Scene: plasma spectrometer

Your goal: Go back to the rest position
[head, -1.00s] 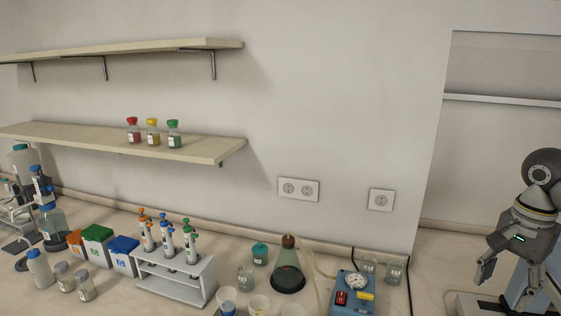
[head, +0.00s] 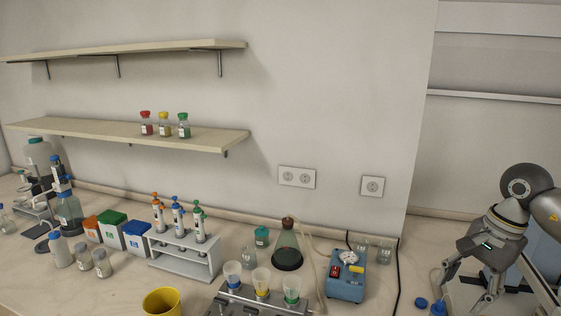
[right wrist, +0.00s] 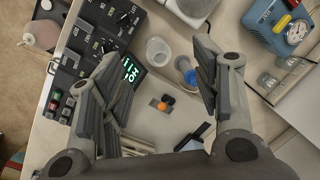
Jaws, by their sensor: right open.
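My right gripper (head: 466,296) hangs at the right of the head view, fingers pointing down and spread apart with nothing between them. In the right wrist view its two dark padded fingers (right wrist: 152,80) stand wide open above a bench surface. Beneath them in that view are a clear cup (right wrist: 158,51), a blue-capped vial (right wrist: 184,65) and a small orange-topped item (right wrist: 165,101). None of these is held. My left gripper is not in the head view.
A black panel with a lit display (right wrist: 122,72) lies by one finger. A blue pump with a gauge (head: 346,284) stands left of my right gripper. A pipette stand (head: 183,262), a yellow container (head: 161,303) and a rack of cups (head: 230,298) crowd the bench. Wall shelves (head: 130,134) hang behind.

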